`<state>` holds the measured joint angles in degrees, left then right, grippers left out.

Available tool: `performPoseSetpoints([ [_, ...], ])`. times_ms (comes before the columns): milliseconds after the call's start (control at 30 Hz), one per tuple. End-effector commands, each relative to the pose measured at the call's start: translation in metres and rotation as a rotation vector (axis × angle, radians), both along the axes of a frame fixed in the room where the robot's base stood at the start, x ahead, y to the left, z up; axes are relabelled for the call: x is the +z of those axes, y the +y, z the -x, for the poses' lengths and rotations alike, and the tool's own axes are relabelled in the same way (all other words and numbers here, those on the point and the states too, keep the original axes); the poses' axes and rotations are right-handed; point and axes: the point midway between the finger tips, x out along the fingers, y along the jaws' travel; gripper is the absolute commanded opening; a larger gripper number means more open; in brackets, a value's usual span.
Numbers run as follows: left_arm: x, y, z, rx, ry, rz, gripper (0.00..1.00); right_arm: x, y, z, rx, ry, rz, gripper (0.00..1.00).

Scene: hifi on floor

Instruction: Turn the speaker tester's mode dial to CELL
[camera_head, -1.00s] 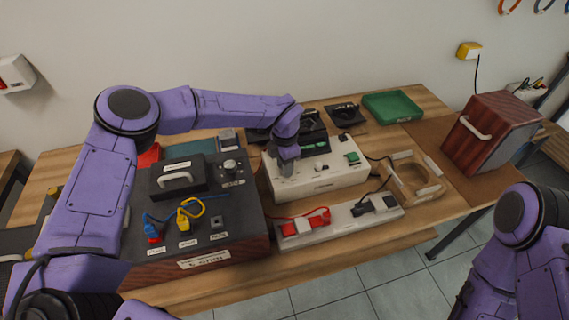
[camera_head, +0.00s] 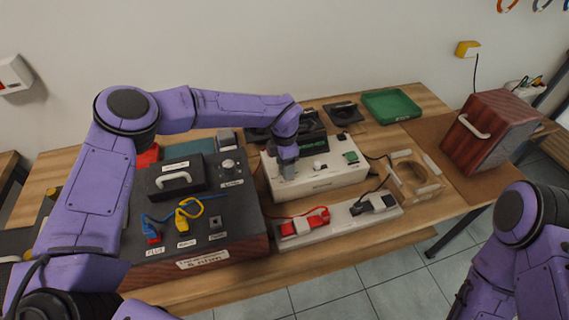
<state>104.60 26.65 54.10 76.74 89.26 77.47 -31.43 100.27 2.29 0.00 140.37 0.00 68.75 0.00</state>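A cream box (camera_head: 323,180) with small controls on its top stands at the middle of the bench. My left gripper (camera_head: 288,176) points down at the left part of this box's top. Its fingers are small and dark here, and I cannot tell whether they are open or shut on a control. Any dial under the fingers is hidden. A dark box (camera_head: 240,216) to the left carries a round silver knob (camera_head: 228,165), with my gripper well away from it. The labels are too small to read, so I cannot see a CELL mark. My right gripper is out of view.
Blue and yellow leads (camera_head: 182,213) plug into the dark box. A white strip (camera_head: 338,229) with red and black clips lies in front of the cream box. A wooden ring fixture (camera_head: 418,193), green tray (camera_head: 391,106) and wooden speaker cabinet (camera_head: 490,136) are to the right.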

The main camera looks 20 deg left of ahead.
Motion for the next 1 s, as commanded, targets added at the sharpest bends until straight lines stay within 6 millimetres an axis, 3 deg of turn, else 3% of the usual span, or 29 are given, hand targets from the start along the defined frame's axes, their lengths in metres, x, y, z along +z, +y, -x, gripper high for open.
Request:
performPoseSetpoints([
  [167, 0.015, 0.001, -0.001, 0.002, -0.004, 0.0, 0.59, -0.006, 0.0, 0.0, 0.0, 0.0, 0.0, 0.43],
  [400, 0.071, -0.001, -0.002, -0.001, -0.004, -0.001, 0.59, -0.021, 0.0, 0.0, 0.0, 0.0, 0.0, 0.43],
  [533, 0.094, -0.002, -0.002, -0.001, -0.002, -0.001, 0.59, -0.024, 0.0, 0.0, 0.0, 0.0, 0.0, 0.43],
  [700, 0.105, -0.002, -0.001, -0.002, 0.001, -0.001, 0.59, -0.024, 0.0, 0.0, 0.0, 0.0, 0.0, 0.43],
  [1000, 0.105, -0.002, -0.001, -0.002, 0.001, -0.001, 0.59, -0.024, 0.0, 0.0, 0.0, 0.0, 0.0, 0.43],
])
